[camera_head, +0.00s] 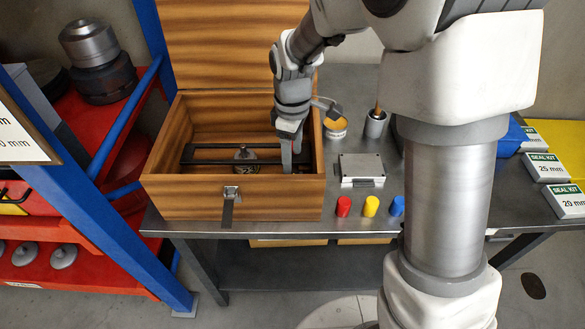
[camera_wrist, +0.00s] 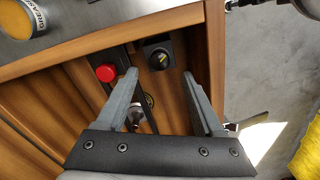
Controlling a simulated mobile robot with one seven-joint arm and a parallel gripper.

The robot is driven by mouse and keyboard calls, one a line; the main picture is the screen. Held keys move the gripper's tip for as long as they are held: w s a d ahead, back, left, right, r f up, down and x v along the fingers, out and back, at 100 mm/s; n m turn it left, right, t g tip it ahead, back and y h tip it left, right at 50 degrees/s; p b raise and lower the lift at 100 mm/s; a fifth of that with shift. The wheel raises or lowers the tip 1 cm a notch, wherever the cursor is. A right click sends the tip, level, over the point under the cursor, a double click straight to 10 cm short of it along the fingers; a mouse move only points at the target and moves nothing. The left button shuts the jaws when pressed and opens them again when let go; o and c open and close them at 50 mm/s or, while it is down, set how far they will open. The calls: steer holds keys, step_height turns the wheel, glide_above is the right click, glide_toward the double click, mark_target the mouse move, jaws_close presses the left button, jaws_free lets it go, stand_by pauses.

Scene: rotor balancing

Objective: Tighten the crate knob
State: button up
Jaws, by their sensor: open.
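The open wooden crate (camera_head: 270,207) stands on the metal table with its lid raised at the back. Inside, dark rails run across, with a round metal part (camera_head: 245,153) near the middle. My gripper (camera_head: 289,165) reaches down into the crate's right part. In the wrist view, its open fingers (camera_wrist: 160,74) point toward a black knob (camera_wrist: 158,59) with a yellow mark on a dark base. A red knob (camera_wrist: 106,72) sits beside it, left of the left finger. Nothing is held. I cannot tell how tight either knob is. In the head view, my gripper hides this corner.
Right of the crate are a grease tin (camera_head: 335,128), a cup (camera_head: 375,124), a grey metal box (camera_head: 361,168) and red, yellow and blue caps (camera_head: 371,206). The crate's walls (camera_wrist: 214,60) stand close around my gripper. A blue and red rack (camera_head: 100,225) is at left.

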steer(key=shift+f, duration=2.75)
jaws_close()
